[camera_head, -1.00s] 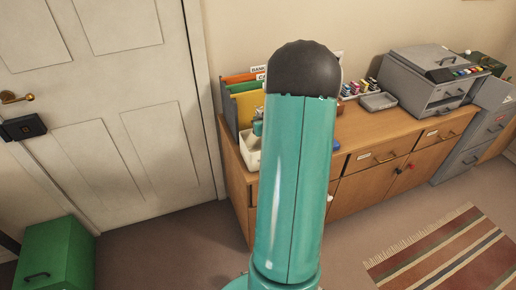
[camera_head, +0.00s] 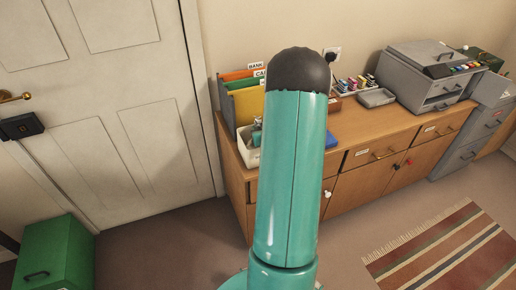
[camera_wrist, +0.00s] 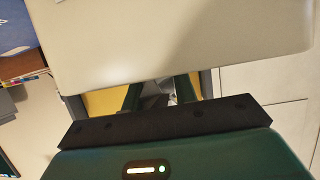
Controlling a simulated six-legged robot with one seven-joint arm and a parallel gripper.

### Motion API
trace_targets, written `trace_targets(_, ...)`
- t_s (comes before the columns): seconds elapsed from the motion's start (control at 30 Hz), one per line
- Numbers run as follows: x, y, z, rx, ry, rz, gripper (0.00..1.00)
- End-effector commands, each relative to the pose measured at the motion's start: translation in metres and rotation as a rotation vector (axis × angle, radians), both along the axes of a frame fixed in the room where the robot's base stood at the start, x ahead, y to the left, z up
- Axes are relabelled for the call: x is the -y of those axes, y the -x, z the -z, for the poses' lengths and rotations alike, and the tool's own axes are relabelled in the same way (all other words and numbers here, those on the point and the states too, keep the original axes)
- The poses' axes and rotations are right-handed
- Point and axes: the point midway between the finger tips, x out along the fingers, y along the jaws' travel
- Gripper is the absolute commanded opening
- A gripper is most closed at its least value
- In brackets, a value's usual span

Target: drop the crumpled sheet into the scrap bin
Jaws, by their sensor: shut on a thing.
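My gripper (camera_wrist: 160,92) shows at the middle of the wrist view, its two dark green fingers partly hidden behind a large pale panel. It is shut on a small grey-white thing, which looks like the crumpled sheet (camera_wrist: 156,101); only a little of it shows between the fingers. The pale panel (camera_wrist: 185,40) fills the upper middle of the wrist view; I cannot tell what it belongs to. In the head view my arm hides the middle, and neither the gripper nor the sheet shows there. I cannot identify the scrap bin in either view.
A wooden cabinet (camera_head: 365,192) runs along the wall, bearing coloured folders (camera_head: 243,98), a white box (camera_head: 247,150), a grey tray (camera_head: 377,97) and a grey machine (camera_head: 428,75). A green box (camera_head: 55,255) stands by the door (camera_head: 115,120). A striped rug (camera_head: 450,255) lies on the floor.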

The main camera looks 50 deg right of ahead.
Motion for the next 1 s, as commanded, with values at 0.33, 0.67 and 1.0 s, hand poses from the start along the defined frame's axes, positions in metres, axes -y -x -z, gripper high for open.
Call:
trace_targets(0.33, 0.0, -0.001, 0.0, 0.0, 0.0, -0.001, 0.54)
trace_targets(0.67, -0.011, 0.018, -0.01, 0.0, 0.0, 0.0, 0.54)
trace_targets(1.0, -0.048, 0.076, -0.039, 0.0, 0.002, 0.003, 0.54)
